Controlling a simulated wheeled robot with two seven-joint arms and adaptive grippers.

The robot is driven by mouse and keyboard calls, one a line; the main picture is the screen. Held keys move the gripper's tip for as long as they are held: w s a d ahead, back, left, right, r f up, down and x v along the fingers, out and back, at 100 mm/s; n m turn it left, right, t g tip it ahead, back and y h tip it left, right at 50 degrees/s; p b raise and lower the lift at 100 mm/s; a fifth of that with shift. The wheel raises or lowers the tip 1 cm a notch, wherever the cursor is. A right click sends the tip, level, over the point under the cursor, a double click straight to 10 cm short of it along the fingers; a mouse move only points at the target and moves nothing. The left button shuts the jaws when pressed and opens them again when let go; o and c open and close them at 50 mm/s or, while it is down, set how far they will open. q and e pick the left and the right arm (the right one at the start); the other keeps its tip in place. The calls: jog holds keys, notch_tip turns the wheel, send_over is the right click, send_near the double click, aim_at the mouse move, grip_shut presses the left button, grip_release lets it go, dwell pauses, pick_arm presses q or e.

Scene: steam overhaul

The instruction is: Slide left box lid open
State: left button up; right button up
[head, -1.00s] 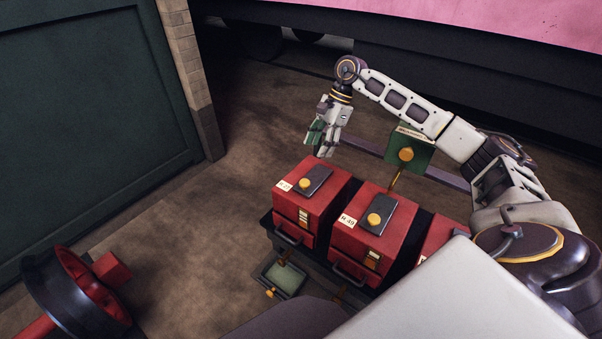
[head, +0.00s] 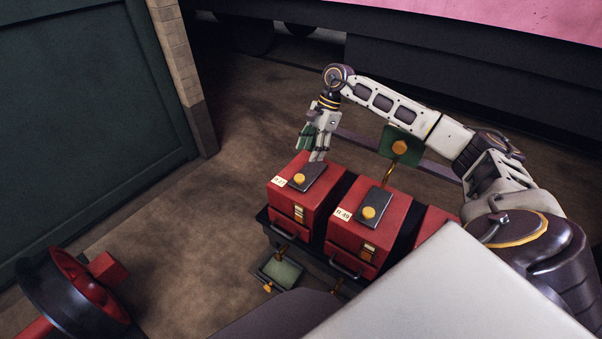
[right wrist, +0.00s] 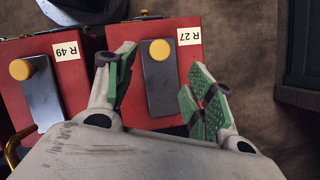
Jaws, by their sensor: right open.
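The left red box (head: 297,216), labelled R 27, has a dark lid plate (head: 309,175) on top with a round yellow knob (head: 299,179). The lid plate also shows in the right wrist view (right wrist: 173,90), with its knob (right wrist: 160,50) at the upper end. My right gripper (head: 312,148) is open, pointing down at the far edge of this box. In the right wrist view its green-padded fingers (right wrist: 165,82) stand on either side of the lid plate, and nothing is between them that I can see gripped. My left gripper is out of view.
A second red box (head: 365,240), labelled R 49, stands close to the right, with a third partly hidden beyond it. A green plate on a brass post (head: 401,147) rises behind the boxes.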

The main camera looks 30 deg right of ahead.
aim_at(300, 177)
jog(key=p+x, duration=0.1)
jog(key=x, duration=0.7)
jog(key=shift+a+f, duration=0.2)
jog(key=shift+f, duration=0.05)
jog(key=shift+a+f, duration=0.15)
jog(key=shift+f, duration=0.45)
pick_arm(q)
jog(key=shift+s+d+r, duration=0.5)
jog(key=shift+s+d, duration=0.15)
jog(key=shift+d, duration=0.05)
pick_arm(e)
grip_shut()
